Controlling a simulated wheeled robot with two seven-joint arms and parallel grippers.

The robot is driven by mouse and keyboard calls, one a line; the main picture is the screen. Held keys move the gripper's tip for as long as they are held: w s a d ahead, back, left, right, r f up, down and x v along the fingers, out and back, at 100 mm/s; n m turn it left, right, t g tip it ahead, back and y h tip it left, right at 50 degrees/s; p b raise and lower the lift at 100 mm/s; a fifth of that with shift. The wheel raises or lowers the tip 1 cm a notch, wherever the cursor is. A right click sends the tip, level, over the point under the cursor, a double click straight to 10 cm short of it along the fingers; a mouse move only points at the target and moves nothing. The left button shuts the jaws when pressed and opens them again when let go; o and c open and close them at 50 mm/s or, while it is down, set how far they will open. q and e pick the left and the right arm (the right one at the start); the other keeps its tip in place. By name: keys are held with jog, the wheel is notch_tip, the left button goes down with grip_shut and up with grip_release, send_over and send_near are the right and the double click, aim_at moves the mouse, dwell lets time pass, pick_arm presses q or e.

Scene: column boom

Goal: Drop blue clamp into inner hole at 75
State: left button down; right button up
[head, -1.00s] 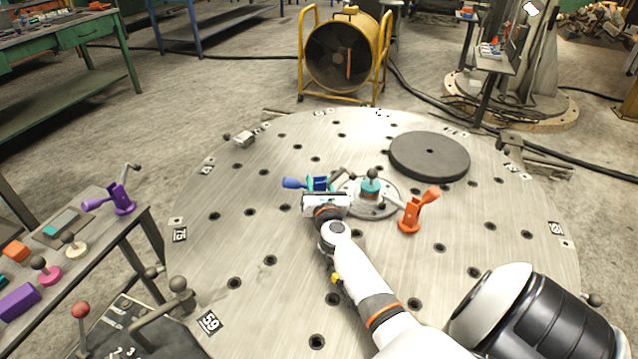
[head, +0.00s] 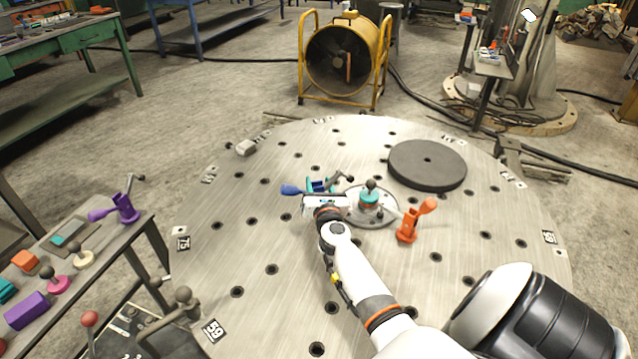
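The blue clamp (head: 291,190) is near the table's centre, left of the hub, its blue handle pointing left. My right gripper (head: 322,196) is right at the clamp's near side and hides part of it. Its fingers are hidden, so I cannot tell whether it grips the clamp. The 75 label (head: 183,243) is on the left rim of the round metal table (head: 330,260). Inward from it are an outer hole (head: 217,225) and an inner hole (head: 286,216), which looks open, left of my gripper. My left gripper is out of view.
A side bench at left holds a purple clamp (head: 124,207) and small parts.

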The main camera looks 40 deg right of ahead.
jog(key=shift+r+p, duration=1.85)
jog(key=shift+r, duration=0.3)
jog(key=o, duration=0.6)
jog(key=shift+o, duration=0.2)
jog(key=shift+f, duration=0.1)
jog(key=shift+f, duration=0.1)
jog(key=shift+s, duration=0.1)
jog(key=v, duration=1.1)
jog(key=shift+s+a, duration=0.3)
